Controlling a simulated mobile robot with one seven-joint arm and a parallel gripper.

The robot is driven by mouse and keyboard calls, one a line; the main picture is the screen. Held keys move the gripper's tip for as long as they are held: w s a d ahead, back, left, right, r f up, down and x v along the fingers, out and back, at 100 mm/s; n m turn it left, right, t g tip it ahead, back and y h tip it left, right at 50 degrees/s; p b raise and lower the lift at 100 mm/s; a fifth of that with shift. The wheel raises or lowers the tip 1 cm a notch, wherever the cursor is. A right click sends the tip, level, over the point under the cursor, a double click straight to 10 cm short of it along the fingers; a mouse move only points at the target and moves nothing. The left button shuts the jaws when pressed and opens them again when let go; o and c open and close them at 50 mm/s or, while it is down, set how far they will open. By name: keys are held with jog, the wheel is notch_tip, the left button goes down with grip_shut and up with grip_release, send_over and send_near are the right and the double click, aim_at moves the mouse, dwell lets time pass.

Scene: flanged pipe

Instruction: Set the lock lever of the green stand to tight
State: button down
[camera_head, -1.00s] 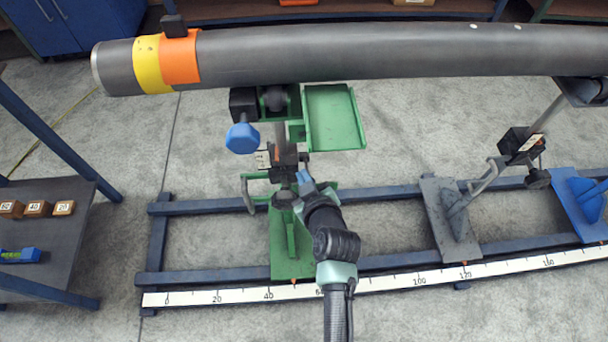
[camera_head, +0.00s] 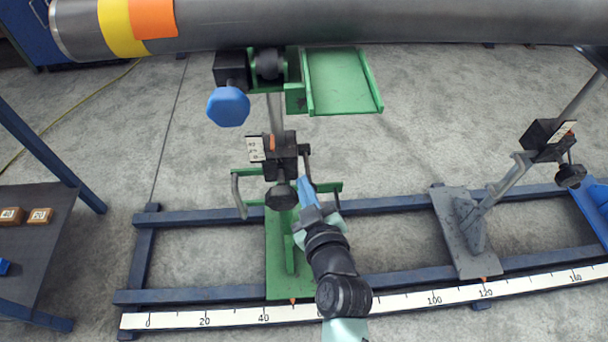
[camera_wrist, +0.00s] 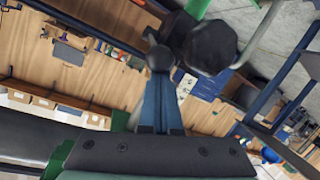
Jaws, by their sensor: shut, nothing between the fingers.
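The green stand (camera_head: 280,262) stands on the blue rails under the pipe, with a black clamp block (camera_head: 284,158) on its post. A dark lever (camera_head: 308,165) hangs at the block's right side, beside a black round knob (camera_head: 281,197). My gripper (camera_head: 305,186) is shut, its blue fingertips close to the lever's lower end. In the wrist view the shut blue fingers (camera_wrist: 161,80) point at the lever's black ball end (camera_wrist: 159,59), touching or nearly so. The black knob (camera_wrist: 213,47) is just right of it. The lever's tight or loose setting cannot be read.
The large grey pipe (camera_head: 330,22) with yellow and orange bands runs overhead. A blue knob (camera_head: 228,106) and green tray (camera_head: 340,80) sit below it. A grey stand (camera_head: 465,235) stands right. A scale strip (camera_head: 400,304) runs along the front rail.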

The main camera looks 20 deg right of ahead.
jog(key=f+t+b, duration=0.1)
jog(key=b, duration=0.6)
jog(key=f+t+b, duration=0.2)
jog(key=b, duration=0.5)
jog(key=f+t+b, duration=0.1)
jog(key=f+b, duration=0.1)
jog(key=b, duration=0.5)
jog(key=shift+s+a+n+t+h+b, duration=0.1)
jog(key=shift+s+n+t+h+b, duration=0.2)
jog(key=shift+s+b, duration=0.1)
jog(key=b, duration=0.2)
jog(key=shift+t+b, duration=0.3)
jog(key=shift+r, duration=0.15)
notch_tip(320, 180, up, 5)
jog(key=w+a+p, duration=0.2)
jog(key=p, duration=0.2)
jog(key=d+v, duration=0.1)
jog(key=v, duration=0.9)
jog(key=shift+s+a, duration=0.3)
jog(key=shift+s, duration=0.15)
